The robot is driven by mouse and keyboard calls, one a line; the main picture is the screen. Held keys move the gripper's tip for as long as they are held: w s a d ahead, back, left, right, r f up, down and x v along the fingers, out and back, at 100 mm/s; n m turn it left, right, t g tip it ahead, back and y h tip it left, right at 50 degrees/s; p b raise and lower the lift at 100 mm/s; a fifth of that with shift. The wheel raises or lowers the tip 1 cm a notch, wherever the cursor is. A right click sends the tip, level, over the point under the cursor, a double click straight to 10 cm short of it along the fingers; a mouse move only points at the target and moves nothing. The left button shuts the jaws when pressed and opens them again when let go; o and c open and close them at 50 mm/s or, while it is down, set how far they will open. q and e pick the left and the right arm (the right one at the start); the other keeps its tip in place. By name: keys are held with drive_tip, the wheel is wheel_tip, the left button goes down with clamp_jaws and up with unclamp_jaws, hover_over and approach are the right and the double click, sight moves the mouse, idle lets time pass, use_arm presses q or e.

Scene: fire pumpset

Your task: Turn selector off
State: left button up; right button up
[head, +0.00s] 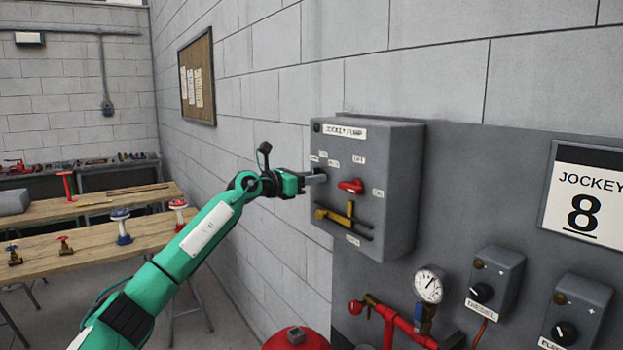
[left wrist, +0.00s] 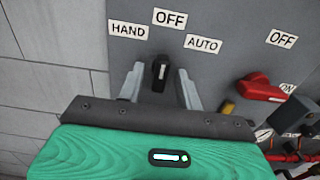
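The selector, a small black knob with a white mark (left wrist: 161,72), shows in the left wrist view below the labels HAND (left wrist: 128,31), OFF (left wrist: 170,19) and AUTO (left wrist: 203,43). Its mark points roughly up toward OFF. It sits on the grey jockey pump box (head: 385,170); in the head view my gripper hides it. My left gripper (head: 319,177) is at the box front. In the left wrist view its two fingers (left wrist: 160,88) are open, one on each side of the knob, with gaps visible. Whether the tips reach past the knob's face is unclear. My right gripper is not in view.
A red rotary handle (head: 351,186) is close to the right of the gripper, with a yellow lever (head: 340,216) below. Diesel selector box (head: 497,280), gauge (head: 429,285) and red pipes (head: 400,325) are lower right. A workbench (head: 90,245) stands left.

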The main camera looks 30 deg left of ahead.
use_arm(q)
drive_tip(key=b+v, duration=0.6)
drive_tip(key=v, duration=0.7)
drive_tip(key=shift+s+a, duration=0.2)
drive_tip(key=shift+s, duration=0.1)
drive_tip(key=shift+f, duration=0.1)
